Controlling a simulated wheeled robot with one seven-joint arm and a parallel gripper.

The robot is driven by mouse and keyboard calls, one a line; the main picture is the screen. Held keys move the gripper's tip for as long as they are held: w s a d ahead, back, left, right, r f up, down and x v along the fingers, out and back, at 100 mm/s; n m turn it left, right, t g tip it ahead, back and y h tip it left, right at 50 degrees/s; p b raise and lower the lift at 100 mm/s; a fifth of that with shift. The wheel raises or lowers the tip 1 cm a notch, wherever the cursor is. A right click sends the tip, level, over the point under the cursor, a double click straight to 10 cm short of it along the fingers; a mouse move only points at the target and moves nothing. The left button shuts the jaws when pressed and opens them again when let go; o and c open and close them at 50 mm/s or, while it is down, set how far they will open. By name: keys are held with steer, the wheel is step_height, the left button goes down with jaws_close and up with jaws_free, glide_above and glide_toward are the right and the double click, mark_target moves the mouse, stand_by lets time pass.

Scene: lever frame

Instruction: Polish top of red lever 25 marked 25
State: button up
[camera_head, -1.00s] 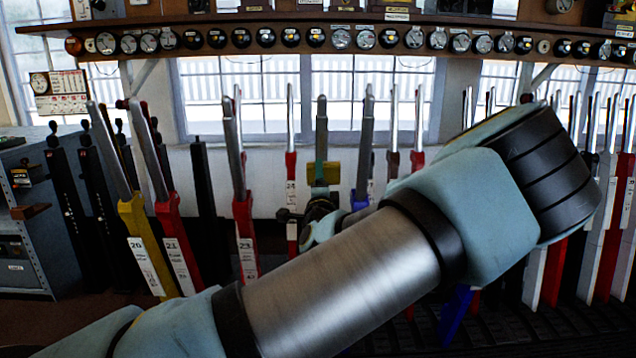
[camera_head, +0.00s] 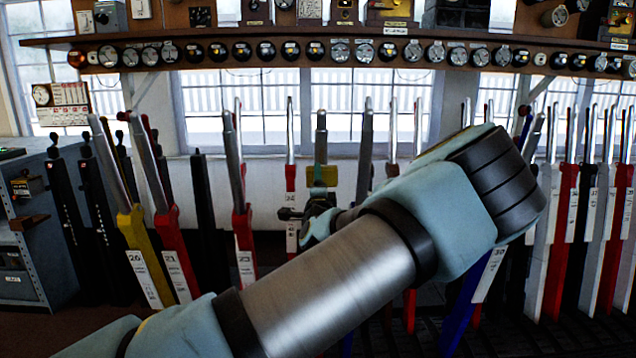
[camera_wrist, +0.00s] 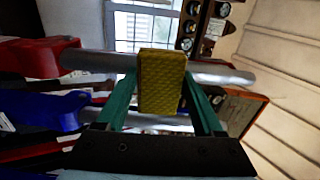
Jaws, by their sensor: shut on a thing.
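My gripper (camera_head: 321,186) is shut on a yellow pad (camera_wrist: 162,82), held between its green fingers. In the wrist view the pad sits over the silver handle (camera_wrist: 222,73) of a red lever (camera_wrist: 38,63), hiding part of it. I cannot tell whether they touch. In the head view the pad is in front of the lower part of a silver handle (camera_head: 321,132). The gripper and my arm hide that lever's body, and no number 25 is readable.
A blue lever (camera_wrist: 50,107) stands beside the red one. In the head view, yellow lever 20 (camera_head: 139,250), red lever 21 (camera_head: 176,255) and red lever 23 (camera_head: 243,245) stand to the left. More levers (camera_head: 590,190) stand close together at right. A shelf of round instruments (camera_head: 340,50) runs above.

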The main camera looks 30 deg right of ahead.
steer(key=shift+x, duration=0.9)
stand_by(0.3)
steer(key=shift+r, duration=0.1)
steer(key=shift+s+a+r+p, duration=0.1)
steer(key=shift+s+r+p, duration=0.1)
steer(key=shift+r+p, duration=0.5)
steer(key=shift+s+a+r+p, duration=0.1)
steer(key=shift+s+r+p, duration=0.15)
steer(key=shift+r, duration=0.8)
steer(key=shift+s+a+r+p, duration=0.1)
steer(key=shift+r+p, duration=0.45)
steer(key=shift+r, duration=0.35)
steer(key=shift+s+r+p, duration=0.15)
steer(key=shift+r+p, duration=0.35)
steer(key=shift+r, duration=0.4)
steer(key=shift+s, duration=0.1)
steer(key=shift+f+b, duration=0.15)
steer(key=shift+b, duration=0.15)
steer(key=shift+w+d+f+b, duration=0.1)
steer(key=shift+w+f+b, duration=0.15)
steer(key=shift+f+b, duration=0.85)
steer(key=shift+w+d+f+b, duration=0.1)
steer(key=shift+w+f+b, duration=0.2)
steer(key=shift+f+b, duration=0.8)
steer(key=shift+w+d+f+b, duration=0.1)
steer(key=shift+w+f+b, duration=0.15)
steer(key=shift+f+b, duration=0.85)
steer(key=shift+f+p, duration=0.25)
steer(key=shift+p, duration=0.1)
